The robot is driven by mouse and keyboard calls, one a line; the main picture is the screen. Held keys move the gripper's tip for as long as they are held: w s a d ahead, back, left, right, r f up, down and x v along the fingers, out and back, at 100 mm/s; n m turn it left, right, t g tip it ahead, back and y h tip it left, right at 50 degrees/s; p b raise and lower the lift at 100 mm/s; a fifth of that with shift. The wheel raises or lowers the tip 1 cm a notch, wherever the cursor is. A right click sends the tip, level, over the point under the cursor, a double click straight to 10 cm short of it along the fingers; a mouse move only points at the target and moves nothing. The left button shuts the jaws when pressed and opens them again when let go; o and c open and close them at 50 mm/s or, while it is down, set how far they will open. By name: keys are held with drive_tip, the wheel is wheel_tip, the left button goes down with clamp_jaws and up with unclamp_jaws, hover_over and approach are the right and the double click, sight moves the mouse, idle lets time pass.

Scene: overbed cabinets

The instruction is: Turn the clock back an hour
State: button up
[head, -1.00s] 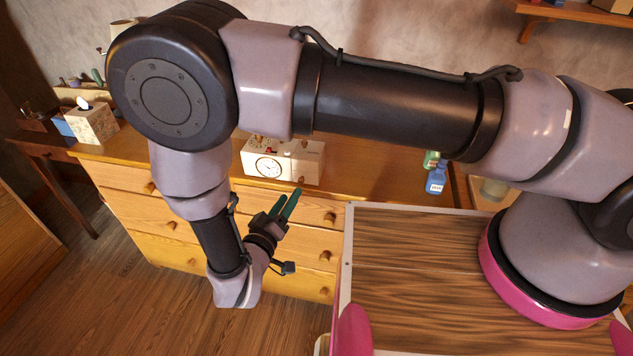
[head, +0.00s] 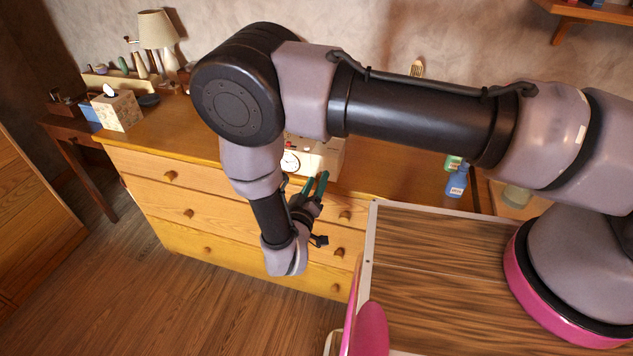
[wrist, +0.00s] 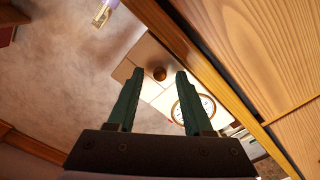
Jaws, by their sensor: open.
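The clock is a white box with a round dial (head: 290,162), standing on the wooden dresser top (head: 215,140). My arm covers its left part in the head view. My gripper (head: 319,182) has green fingers, open and empty. It is in front of the dresser, near the top's front edge, apart from the clock. The gripper also shows in the wrist view (wrist: 155,85). The hands are too small to read.
A tissue box (head: 117,108) and a lamp (head: 157,32) stand at the left. Blue (head: 456,182) and green bottles (head: 452,162) stand to the right. The dresser's front edge and drawers (head: 215,220) lie close to my gripper. Open floor (head: 200,300) is in front.

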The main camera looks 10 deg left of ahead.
drive_tip(key=shift+w, duration=0.1)
clamp_jaws()
drive_tip(key=shift+n, duration=0.4)
